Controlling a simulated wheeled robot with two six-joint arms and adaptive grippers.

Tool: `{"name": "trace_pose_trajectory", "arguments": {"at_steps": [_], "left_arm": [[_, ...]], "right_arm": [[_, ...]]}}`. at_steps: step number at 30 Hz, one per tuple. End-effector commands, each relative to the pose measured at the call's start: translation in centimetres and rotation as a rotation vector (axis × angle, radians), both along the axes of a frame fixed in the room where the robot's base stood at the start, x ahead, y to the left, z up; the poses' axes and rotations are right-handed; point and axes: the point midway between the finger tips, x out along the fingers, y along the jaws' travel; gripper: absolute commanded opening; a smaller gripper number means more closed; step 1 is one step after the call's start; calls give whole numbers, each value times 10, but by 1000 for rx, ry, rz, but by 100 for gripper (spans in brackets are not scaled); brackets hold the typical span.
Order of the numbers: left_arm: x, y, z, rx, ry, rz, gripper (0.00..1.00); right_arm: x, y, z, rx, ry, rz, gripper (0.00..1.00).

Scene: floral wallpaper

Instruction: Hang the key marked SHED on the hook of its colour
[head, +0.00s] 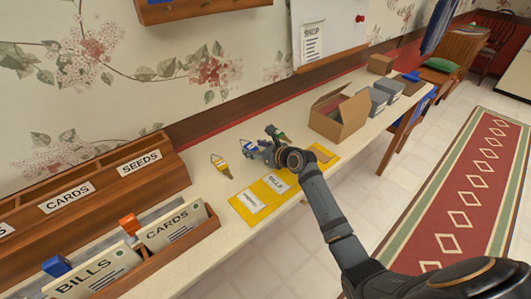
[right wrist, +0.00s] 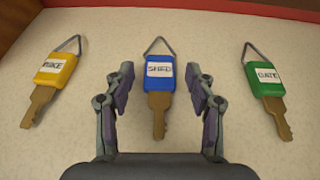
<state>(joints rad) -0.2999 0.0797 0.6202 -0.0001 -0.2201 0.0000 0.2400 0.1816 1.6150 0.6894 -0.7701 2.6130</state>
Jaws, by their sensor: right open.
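The blue key marked SHED (right wrist: 159,84) lies on the table in the middle of the right wrist view, its wire loop pointing away. My right gripper (right wrist: 160,80) is open, with one finger on each side of the key and a gap on both sides. In the head view the gripper (head: 261,145) is low over the table and partly hides the blue key (head: 249,149). My left gripper is not in view.
A yellow key marked BIKE (right wrist: 54,72) lies left, a green key marked GATE (right wrist: 265,82) right. Yellow envelopes (head: 244,210) lie in front. A wooden letter rack (head: 165,181) stands left, an open cardboard box (head: 339,118) right. A whiteboard (head: 335,25) hangs behind.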

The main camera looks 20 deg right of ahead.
Motion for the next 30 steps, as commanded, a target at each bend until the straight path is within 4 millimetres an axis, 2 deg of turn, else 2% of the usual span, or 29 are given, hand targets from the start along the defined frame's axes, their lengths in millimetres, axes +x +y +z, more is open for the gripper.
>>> {"name": "trace_pose_trajectory", "arguments": {"at_steps": [1,2,3,7,13,18,30], "left_arm": [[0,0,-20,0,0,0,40],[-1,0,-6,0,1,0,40],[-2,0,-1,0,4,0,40],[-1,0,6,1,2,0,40],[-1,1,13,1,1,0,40],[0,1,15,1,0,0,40],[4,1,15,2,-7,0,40]], "right_arm": [[0,0,-10,-1,-5,0,56],[-8,-5,2,-5,-1,0,56],[-19,-8,9,-7,-1,2,56],[-45,-27,21,-9,1,2,56],[-77,-40,35,-5,0,1,56],[-87,-42,39,1,-1,1,56],[-87,-43,39,2,0,1,56]]}}
